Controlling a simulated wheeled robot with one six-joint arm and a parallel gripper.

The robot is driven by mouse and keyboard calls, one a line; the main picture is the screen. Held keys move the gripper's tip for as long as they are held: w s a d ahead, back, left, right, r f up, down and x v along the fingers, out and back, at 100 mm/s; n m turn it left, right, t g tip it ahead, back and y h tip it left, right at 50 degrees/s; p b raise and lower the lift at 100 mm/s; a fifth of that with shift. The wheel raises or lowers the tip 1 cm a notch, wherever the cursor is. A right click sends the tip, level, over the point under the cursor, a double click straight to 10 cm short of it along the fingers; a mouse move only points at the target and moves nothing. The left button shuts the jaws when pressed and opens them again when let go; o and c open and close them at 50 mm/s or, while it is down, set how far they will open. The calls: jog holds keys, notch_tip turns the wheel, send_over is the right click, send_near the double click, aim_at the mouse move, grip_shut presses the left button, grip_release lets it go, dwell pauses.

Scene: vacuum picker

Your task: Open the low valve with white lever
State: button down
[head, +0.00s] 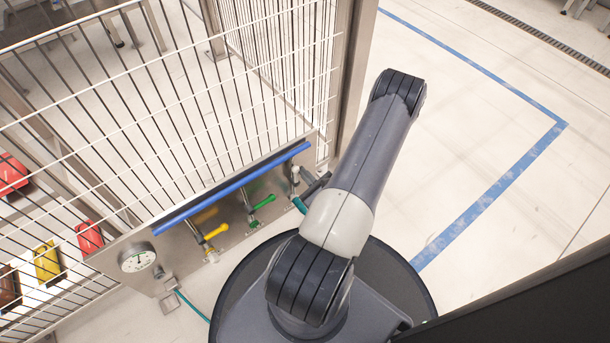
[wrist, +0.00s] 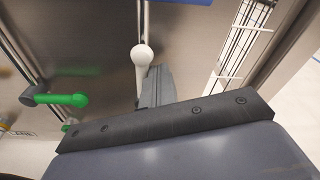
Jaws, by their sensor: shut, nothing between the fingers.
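The white lever (wrist: 142,57) shows in the wrist view as a rounded white knob on a tapering white handle. In the head view the white lever (head: 294,174) is small, at the right end of the steel panel (head: 190,248). My gripper (wrist: 157,80) is shut and empty, its dark fingers just right of the white handle and partly in front of its lower end. I cannot tell whether they touch. In the head view my gripper (head: 316,186) shows only in part beside my arm. The valve body under the white lever is mostly hidden.
A green lever (wrist: 60,99) is left of the white one. A yellow lever (head: 216,231) and a gauge (head: 137,259) are farther left on the panel. A blue strip (head: 230,188) runs along its top. Wire fencing (head: 180,110) stands behind; open floor (head: 480,110) lies right.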

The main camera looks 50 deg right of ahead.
jog(key=shift+a+r, duration=0.1)
jog(key=shift+a, duration=0.1)
dwell(0.4)
jog(key=shift+d, duration=0.55)
jog(key=d, duration=0.3)
jog(key=shift+s+d+b, duration=0.1)
jog(key=shift+d+b, duration=0.1)
jog(key=shift+b, duration=0.15)
jog(key=a+f+p+v, duration=0.1)
jog(key=p+v, duration=0.2)
jog(key=v, duration=0.7)
jog(key=shift+f, duration=0.2)
jog(key=shift+w, duration=0.2)
